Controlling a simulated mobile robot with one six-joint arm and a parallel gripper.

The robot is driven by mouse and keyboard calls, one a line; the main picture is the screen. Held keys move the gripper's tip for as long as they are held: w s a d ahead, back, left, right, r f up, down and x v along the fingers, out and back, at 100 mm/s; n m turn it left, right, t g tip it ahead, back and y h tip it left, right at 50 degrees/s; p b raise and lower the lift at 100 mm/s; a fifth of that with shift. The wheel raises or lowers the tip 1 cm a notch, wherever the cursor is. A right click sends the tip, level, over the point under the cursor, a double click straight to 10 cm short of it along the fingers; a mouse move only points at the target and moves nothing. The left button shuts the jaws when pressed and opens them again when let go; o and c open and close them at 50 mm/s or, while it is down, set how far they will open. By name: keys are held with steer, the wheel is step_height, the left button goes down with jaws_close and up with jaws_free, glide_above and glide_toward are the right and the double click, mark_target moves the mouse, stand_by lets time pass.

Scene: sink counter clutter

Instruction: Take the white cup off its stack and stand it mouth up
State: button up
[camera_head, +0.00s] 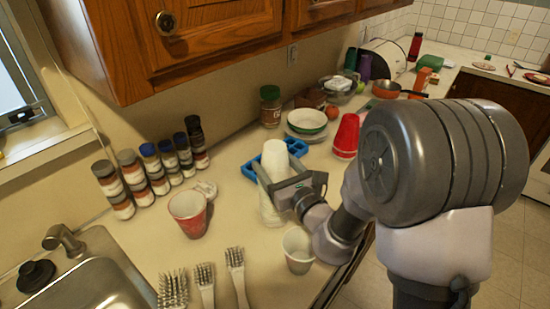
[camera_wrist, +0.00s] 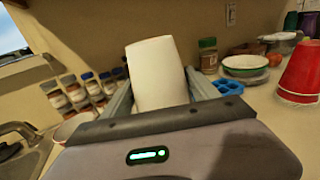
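The white cup (camera_head: 275,157) is mouth down on top of a stack of white cups (camera_head: 269,213) on the counter. My gripper (camera_head: 275,178) is at the stack, with one finger on each side of the white cup. In the wrist view the white cup (camera_wrist: 158,75) fills the space between the fingertips (camera_wrist: 160,80), and its lower part is hidden behind the gripper body. I cannot tell whether the fingers press on it or only flank it.
A red cup (camera_head: 188,213) stands left of the stack and a white-inside cup (camera_head: 298,248) stands in front. A blue rack (camera_head: 297,147) and bowls (camera_head: 306,122) are behind. Red cups (camera_head: 347,136) stand right. Brushes (camera_head: 205,284) lie near the sink (camera_head: 95,280). Spice bottles (camera_head: 135,180) line the wall.

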steer(key=c, duration=0.5)
step_height(320, 180, up, 18)
steer(key=p, duration=1.2)
steer(key=shift+r+p, duration=0.25)
steer(key=shift+p, duration=0.05)
